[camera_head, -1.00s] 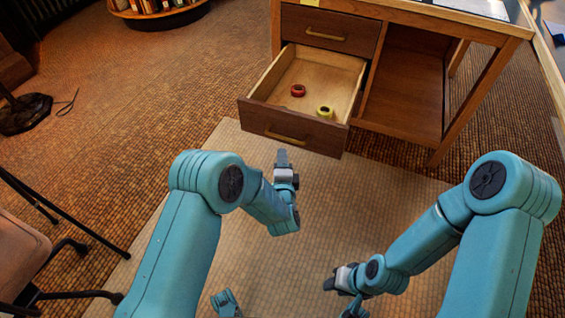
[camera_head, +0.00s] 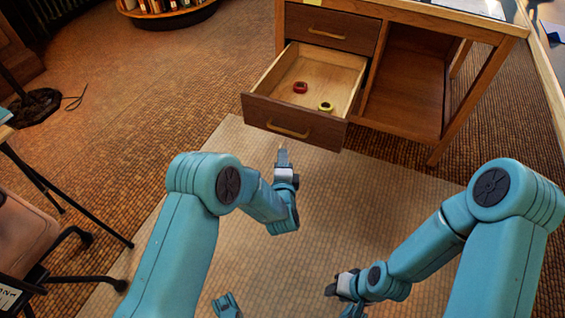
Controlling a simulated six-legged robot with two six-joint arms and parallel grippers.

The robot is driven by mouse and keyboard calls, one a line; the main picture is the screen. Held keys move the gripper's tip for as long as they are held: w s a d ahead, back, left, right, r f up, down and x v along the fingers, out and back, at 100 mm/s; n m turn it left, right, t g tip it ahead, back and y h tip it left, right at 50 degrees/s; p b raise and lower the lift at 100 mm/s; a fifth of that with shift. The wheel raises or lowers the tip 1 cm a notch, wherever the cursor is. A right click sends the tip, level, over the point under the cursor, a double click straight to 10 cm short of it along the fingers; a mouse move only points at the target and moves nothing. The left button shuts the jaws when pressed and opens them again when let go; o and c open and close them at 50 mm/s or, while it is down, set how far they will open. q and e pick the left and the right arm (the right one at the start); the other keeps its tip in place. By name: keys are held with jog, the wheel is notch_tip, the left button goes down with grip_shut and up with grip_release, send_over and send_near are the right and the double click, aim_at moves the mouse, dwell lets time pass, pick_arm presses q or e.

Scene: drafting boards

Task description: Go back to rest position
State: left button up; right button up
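My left gripper (camera_head: 283,160) is held above the light rug, in front of the open drawer and apart from it. Its fingers look like one narrow grey shape, so I cannot tell whether they are open or shut. My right gripper (camera_head: 335,287) is low at the bottom, over the rug, pointing left. Its fingers are small and dark, and their opening is not clear. No object shows in either gripper. The lower drawer (camera_head: 290,132) of the wooden desk is pulled out.
The desk (camera_head: 405,95) has a closed upper drawer (camera_head: 332,30) and an open bay at right. A chair (camera_head: 25,235) and thin dark legs stand at left. A round bookshelf (camera_head: 165,14) is at the back. The light rug (camera_head: 390,195) between my arms is clear.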

pick_arm(q)
jog(key=a+f+n+g+y, duration=0.1)
jog(key=a+n+y, duration=0.1)
jog(key=a, duration=1)
jog(key=s+a+f+n+g+h, duration=0.2)
jog(key=s+a+f+n+g, duration=0.3)
jog(key=s, duration=0.4)
jog(key=s+d+f+n+g+h, duration=0.25)
jog(key=s+n, duration=0.25)
jog(key=s, duration=0.3)
jog(key=s+d+f+n+g+h, duration=0.1)
jog(key=s+d+n+g, duration=0.25)
jog(key=s, duration=0.45)
jog(key=s+d+f+n+g+h, duration=0.2)
jog(key=s+n+g, duration=0.1)
jog(key=s+n, duration=0.4)
notch_tip(320, 180, up, 32)
jog(key=s+m+p, duration=0.2)
jog(key=p, duration=3.1)
jog(key=shift+d, duration=0.4)
